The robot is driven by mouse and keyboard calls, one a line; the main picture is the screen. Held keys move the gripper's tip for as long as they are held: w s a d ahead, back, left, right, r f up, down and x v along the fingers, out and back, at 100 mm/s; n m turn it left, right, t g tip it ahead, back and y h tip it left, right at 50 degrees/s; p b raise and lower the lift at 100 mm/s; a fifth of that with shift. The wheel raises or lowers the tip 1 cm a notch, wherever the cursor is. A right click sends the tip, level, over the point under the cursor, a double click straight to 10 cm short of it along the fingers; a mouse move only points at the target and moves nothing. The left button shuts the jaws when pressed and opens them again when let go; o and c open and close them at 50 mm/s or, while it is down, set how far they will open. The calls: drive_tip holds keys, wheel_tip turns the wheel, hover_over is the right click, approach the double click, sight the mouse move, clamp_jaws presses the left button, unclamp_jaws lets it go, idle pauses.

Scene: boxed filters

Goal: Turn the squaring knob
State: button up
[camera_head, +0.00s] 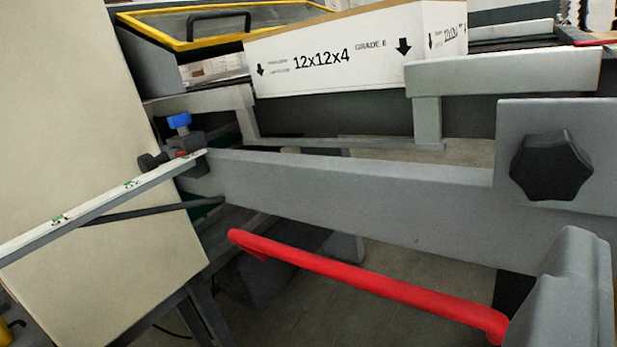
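A black lobed knob (551,165) is at the right of the view, on a grey plate (510,122) of the machine. Its face is turned toward me, and nothing touches it. A smaller blue knob (179,121) stands at the left, near the end of the long grey bar. No gripper fingers can be made out for certain, so I cannot see whether my gripper is open or shut. A grey rounded part (575,290) fills the lower right corner; I cannot tell what it belongs to.
A long grey bar (350,186) crosses the view, with a red handle bar (370,285) below it. A white box marked 12x12x4 (340,58) lies behind. A beige panel (90,120) and a slim rail (100,206) occupy the left. Space before the black knob looks clear.

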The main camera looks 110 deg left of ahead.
sight(549, 173)
drive_tip(key=shift+g+y, duration=0.5)
drive_tip(key=shift+g, duration=0.2)
drive_tip(key=a, duration=0.4)
drive_tip(key=w+a+f+b, duration=0.1)
drive_tip(key=a, duration=0.4)
drive_tip(key=w+a+f+b, duration=0.1)
drive_tip(key=a, duration=0.4)
drive_tip(key=shift+w+a+f, duration=0.1)
